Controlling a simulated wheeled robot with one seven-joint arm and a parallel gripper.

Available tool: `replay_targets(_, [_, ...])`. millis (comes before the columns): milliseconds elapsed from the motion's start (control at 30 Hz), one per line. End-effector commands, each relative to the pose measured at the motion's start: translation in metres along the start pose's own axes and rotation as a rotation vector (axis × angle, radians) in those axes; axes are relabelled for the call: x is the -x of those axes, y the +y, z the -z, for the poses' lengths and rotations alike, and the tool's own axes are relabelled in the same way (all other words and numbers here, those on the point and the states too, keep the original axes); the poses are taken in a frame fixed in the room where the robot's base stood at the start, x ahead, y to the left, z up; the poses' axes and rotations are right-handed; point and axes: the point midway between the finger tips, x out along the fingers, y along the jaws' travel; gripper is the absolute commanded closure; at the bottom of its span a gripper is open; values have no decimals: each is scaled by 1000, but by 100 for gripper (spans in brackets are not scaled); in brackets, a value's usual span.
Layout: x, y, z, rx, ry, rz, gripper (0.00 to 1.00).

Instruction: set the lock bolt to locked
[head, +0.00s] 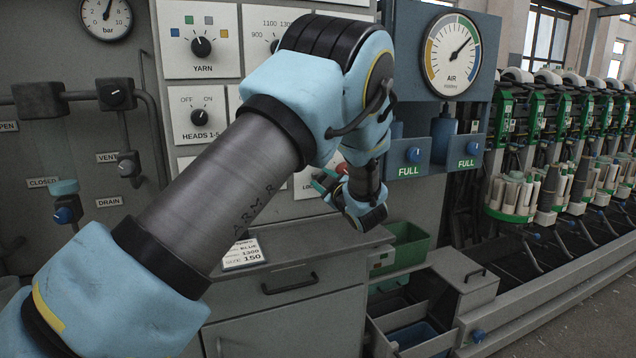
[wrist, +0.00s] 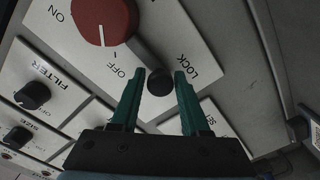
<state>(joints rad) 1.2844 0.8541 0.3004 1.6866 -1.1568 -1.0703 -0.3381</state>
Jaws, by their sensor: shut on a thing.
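The lock bolt (wrist: 159,82) shows in the wrist view as a round black knob on a pale plate, beside the word LOCK. My gripper (wrist: 160,88) has its two green fingers on either side of this knob and is shut on it. A large red switch knob (wrist: 104,18) sits on the same plate, its white line towards OFF. In the head view my gripper (head: 326,184) is at the panel, partly behind my arm, and the bolt is hidden there. I cannot tell whether the bolt is in its locked position.
Other panel knobs, such as FILTER (wrist: 32,95), are near my gripper. Below the panel is a grey cabinet (head: 290,285) with a card (head: 243,253) on top. A green bin (head: 408,243) and an open drawer (head: 415,330) stand to its right.

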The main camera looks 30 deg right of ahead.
Motion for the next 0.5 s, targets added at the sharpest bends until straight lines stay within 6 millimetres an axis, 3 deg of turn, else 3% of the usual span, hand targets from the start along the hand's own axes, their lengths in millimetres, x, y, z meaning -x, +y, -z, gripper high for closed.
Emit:
replay_targets(67, [2,2,-5,-4,-11,-5,100])
replay_targets(100, [2,2,-5,-4,-12,-6,52])
replay_targets(267, [2,2,-4,-2,-11,-6,34])
replay_targets(500, [2,2,-3,0,-7,-5,34])
